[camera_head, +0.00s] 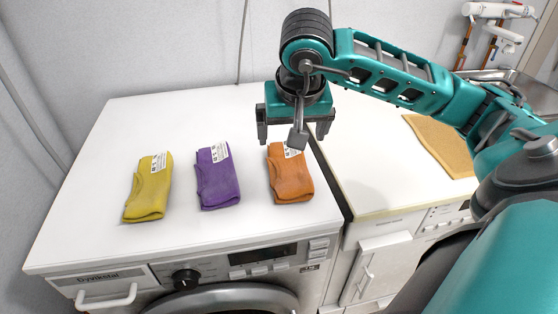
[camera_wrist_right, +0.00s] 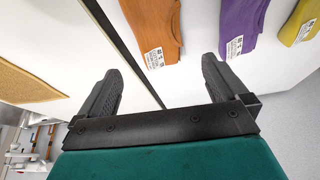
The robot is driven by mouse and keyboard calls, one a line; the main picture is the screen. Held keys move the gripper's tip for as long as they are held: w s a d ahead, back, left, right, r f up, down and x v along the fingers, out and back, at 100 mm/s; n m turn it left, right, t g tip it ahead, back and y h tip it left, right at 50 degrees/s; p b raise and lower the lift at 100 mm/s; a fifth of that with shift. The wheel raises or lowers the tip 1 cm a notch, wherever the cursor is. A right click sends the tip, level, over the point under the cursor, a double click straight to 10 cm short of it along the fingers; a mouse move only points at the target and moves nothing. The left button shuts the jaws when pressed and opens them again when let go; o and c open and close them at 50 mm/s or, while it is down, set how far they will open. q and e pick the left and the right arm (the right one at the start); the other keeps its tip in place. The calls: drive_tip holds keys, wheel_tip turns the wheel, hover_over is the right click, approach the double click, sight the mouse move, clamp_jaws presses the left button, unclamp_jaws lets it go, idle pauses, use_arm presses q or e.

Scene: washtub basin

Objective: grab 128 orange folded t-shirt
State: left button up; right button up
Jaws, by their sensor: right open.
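The orange folded t-shirt (camera_head: 290,178) lies on the white washing machine top, the rightmost of three folded shirts, with a white label at its far end. In the right wrist view the orange t-shirt (camera_wrist_right: 156,24) is at the top, beyond the fingertips. My right gripper (camera_head: 296,136) is open and empty, fingers pointing down, just behind the label end of the orange t-shirt in the head view. In the right wrist view, the gap between its fingers (camera_wrist_right: 160,75) holds nothing. The printing on the label is too small to read surely. My left gripper is not in view.
A purple folded shirt (camera_head: 217,178) and a yellow folded shirt (camera_head: 149,189) lie to the left on the same white top (camera_head: 110,135). A narrow dark gap (camera_head: 331,178) separates it from the second white surface (camera_head: 372,165), which bears a tan mat (camera_head: 440,145).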

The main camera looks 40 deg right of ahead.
sight(289, 161)
drive_tip(key=x, duration=1.2)
drive_tip(key=shift+s+f, duration=0.15)
drive_tip(key=shift+f, duration=0.05)
drive_tip(key=shift+c, duration=0.2)
drive_tip(key=c, duration=0.7)
drive_tip(key=shift+c, duration=0.6)
drive_tip(key=shift+r, duration=0.15)
